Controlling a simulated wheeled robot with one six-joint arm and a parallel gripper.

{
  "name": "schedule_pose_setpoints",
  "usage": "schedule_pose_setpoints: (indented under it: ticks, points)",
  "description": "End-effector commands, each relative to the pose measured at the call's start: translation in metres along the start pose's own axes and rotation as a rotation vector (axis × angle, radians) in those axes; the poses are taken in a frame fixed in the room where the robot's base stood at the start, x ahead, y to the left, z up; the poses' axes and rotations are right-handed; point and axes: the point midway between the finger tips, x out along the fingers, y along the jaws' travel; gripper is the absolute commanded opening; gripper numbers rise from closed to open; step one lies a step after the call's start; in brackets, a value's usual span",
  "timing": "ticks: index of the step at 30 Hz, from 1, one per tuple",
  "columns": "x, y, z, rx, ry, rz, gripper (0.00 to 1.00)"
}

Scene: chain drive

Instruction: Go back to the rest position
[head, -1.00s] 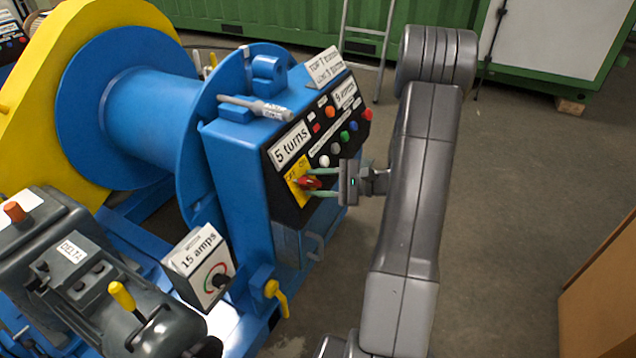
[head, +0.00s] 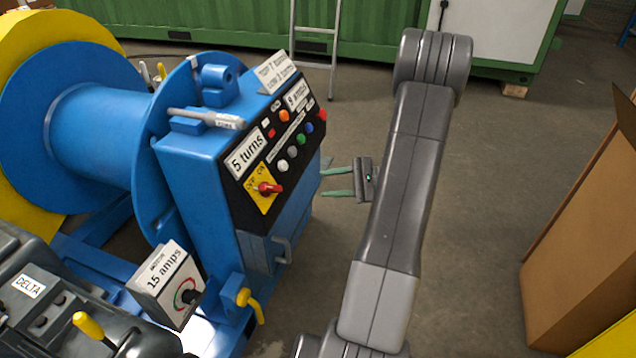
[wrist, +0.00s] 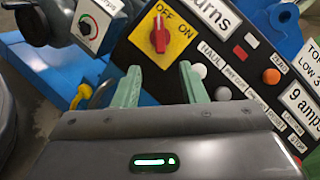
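My gripper (head: 337,183) is open and empty, to the right of the blue control box (head: 190,165) in the head view. Its two green fingers (wrist: 157,88) are apart in the wrist view, with nothing between them. The red rotary switch (head: 268,188) on its yellow OFF/ON plate is clear of the fingers. In the wrist view the red switch (wrist: 160,35) stands ahead of the fingers, its handle pointing up between the OFF and ON labels.
A winch drum (head: 105,125) joins the box on the left. An amps dial box (head: 165,284) and a yellow-handled valve (head: 248,302) sit low in front. A cardboard box (head: 575,215) stands at right. A ladder (head: 315,45) stands behind. Open floor lies between.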

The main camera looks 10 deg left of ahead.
Motion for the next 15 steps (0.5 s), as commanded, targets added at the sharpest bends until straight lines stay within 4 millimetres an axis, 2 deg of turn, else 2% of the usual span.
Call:
schedule_pose_setpoints:
  ticks: [10, 15]
  points:
    - [-0.001, 0.0, 0.0, 0.0, 0.0, 0.0, 0.38]
    - [0.01, 0.001, 0.0, 0.0, -0.002, 0.002, 0.38]
